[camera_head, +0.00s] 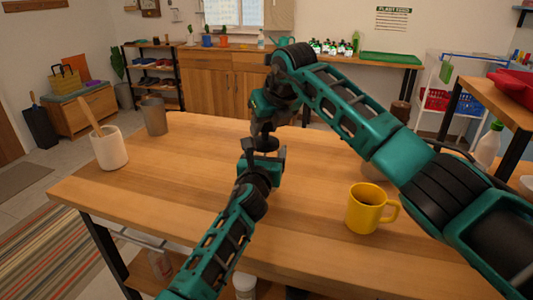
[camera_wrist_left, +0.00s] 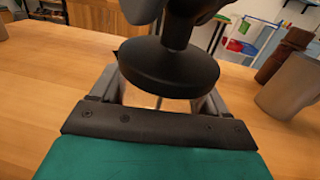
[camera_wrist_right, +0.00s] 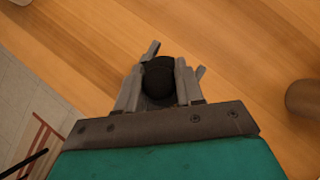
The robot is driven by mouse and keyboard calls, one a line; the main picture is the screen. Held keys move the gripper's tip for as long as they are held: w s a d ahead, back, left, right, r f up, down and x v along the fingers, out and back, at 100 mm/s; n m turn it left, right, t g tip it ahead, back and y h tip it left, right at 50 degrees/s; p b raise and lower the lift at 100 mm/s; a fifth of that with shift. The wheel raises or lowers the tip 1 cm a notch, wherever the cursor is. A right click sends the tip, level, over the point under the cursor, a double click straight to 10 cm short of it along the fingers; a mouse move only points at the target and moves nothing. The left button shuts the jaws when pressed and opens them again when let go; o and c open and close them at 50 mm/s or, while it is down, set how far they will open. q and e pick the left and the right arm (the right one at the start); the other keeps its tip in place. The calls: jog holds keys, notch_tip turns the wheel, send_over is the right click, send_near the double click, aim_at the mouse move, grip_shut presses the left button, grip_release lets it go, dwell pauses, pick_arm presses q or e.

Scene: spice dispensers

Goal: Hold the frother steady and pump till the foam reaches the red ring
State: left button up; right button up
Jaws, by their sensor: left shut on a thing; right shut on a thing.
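The frother stands on the wooden table, mostly hidden by my arms. Its black disc lid (camera_head: 265,144) and dark plunger stem show between my grippers. In the left wrist view the lid (camera_wrist_left: 168,72) covers most of the body below. My left gripper (camera_head: 264,160) is shut around the body just under the lid, one finger on each side. My right gripper (camera_head: 263,118) is above it, pointing down, shut on the black plunger knob (camera_wrist_right: 158,78). The foam and the red ring are hidden in every view.
A yellow mug (camera_head: 368,208) stands on the right of the table. A white crock (camera_head: 108,150) with a wooden utensil and a grey cup (camera_head: 154,115) stand at left. A grey vessel (camera_wrist_left: 292,92) and a brown one (camera_wrist_left: 283,55) show at right in the left wrist view.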

jog(key=shift+r, duration=3.2)
jog(key=shift+r, duration=0.15)
dwell(0.3)
jog(key=shift+f, duration=3.3)
jog(key=shift+r, duration=3.3)
jog(key=shift+f, duration=0.1)
